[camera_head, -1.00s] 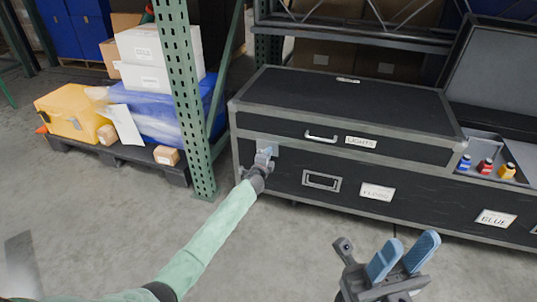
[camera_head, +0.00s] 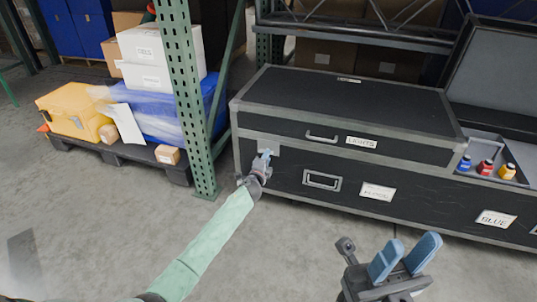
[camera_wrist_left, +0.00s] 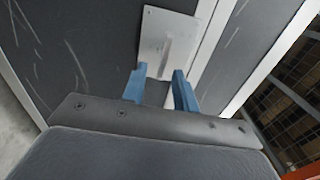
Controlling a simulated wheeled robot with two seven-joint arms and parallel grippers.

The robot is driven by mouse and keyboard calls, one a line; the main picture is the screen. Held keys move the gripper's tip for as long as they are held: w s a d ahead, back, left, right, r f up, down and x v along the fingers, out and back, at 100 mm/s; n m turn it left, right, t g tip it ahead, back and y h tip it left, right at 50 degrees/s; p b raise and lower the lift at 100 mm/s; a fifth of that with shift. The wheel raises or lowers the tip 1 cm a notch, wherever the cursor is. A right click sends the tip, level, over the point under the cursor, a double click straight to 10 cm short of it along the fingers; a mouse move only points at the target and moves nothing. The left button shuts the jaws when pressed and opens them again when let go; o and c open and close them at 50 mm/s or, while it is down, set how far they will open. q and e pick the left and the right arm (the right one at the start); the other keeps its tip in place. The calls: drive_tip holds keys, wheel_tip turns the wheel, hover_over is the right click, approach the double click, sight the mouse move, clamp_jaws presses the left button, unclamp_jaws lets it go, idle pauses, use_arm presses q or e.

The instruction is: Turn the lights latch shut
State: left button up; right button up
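The black case lid section labelled LIGHTS (camera_head: 361,142) is closed on the base of the left case. Its latch, a pale metal plate (camera_wrist_left: 182,22) with a narrow lever (camera_wrist_left: 165,55), is on the front near the left corner; the head view shows little of it behind my gripper. My left gripper (camera_head: 264,157) is in front of the latch. In the left wrist view its blue fingers (camera_wrist_left: 160,72) are apart, with the lever between and just beyond the tips; I cannot tell whether they touch it. My right gripper (camera_head: 408,250) is open and empty, low in front of the cases.
A green rack post (camera_head: 186,95) stands left of the case. A loaded pallet (camera_head: 120,152) is farther left. At right, an open compartment holds small blue, red and yellow bottles (camera_head: 486,167). The floor before the cases is clear.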

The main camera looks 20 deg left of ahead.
use_arm(q)
drive_tip(key=shift+s+a+p, duration=0.1)
drive_tip(key=shift+s+p, duration=0.25)
drive_tip(key=shift+s, duration=1.75)
